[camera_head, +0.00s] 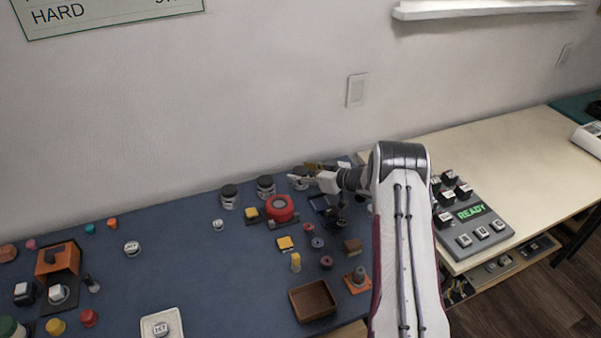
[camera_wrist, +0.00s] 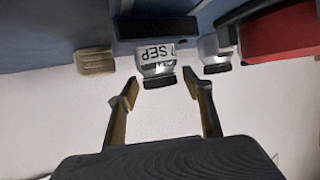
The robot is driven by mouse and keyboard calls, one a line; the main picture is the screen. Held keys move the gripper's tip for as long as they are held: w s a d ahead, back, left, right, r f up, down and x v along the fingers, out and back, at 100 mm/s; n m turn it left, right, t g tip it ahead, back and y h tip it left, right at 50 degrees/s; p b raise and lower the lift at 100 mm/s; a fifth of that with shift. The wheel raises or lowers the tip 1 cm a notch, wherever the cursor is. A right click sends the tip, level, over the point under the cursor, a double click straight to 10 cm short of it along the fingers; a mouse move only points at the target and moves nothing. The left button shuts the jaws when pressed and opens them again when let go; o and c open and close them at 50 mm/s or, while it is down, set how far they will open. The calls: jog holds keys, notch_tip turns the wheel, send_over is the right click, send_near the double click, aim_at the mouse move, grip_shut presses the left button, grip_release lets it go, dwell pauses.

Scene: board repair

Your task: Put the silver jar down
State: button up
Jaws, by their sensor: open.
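The silver jar (camera_head: 299,183), with a dark lid, stands on the blue mat near the wall, rightmost in a row of similar jars. In the wrist view the jar (camera_wrist: 156,58) has a white label reading "SEP" and appears upside down. My gripper (camera_head: 308,172) is at this jar in the head view and partly covers it. In the wrist view my gripper (camera_wrist: 163,86) has its two fingers spread, with the jar's dark lid between or just beyond the tips. No finger visibly presses on the jar.
Two similar jars (camera_head: 265,187) (camera_head: 229,197) stand to the left; one also shows in the wrist view (camera_wrist: 215,52). A red round device (camera_head: 280,208) sits in front of them. A tan block (camera_wrist: 96,62) and a black bar (camera_wrist: 157,27) lie near the jar. The wall is close behind.

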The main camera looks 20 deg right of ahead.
jog(key=v, duration=1)
jog(key=shift+s+d+r, duration=0.2)
jog(key=shift+s, duration=0.05)
dwell(0.3)
notch_tip(320, 180, up, 22)
jog(key=m+h, duration=0.3)
jog(key=h, duration=0.4)
jog(key=s+a+r+m+g+h, duration=0.1)
jog(key=s+a+r+h, duration=0.1)
jog(key=s+a+r, duration=0.35)
jog(key=s+a+g+y, duration=0.1)
jog(key=s+a, duration=0.4)
jog(key=s, duration=0.8)
jog(key=s+a+f+m+g+y, duration=0.1)
jog(key=s+a, duration=0.5)
jog(key=s, duration=0.7)
jog(key=s+a+f+g, duration=0.1)
jog(key=s+a+g, duration=0.2)
jog(key=s, duration=1)
jog(key=a, duration=0.2)
jog(key=shift+s+a+g+y, duration=0.15)
jog(key=shift+a+g+y, duration=0.15)
jog(key=shift+y, duration=0.1)
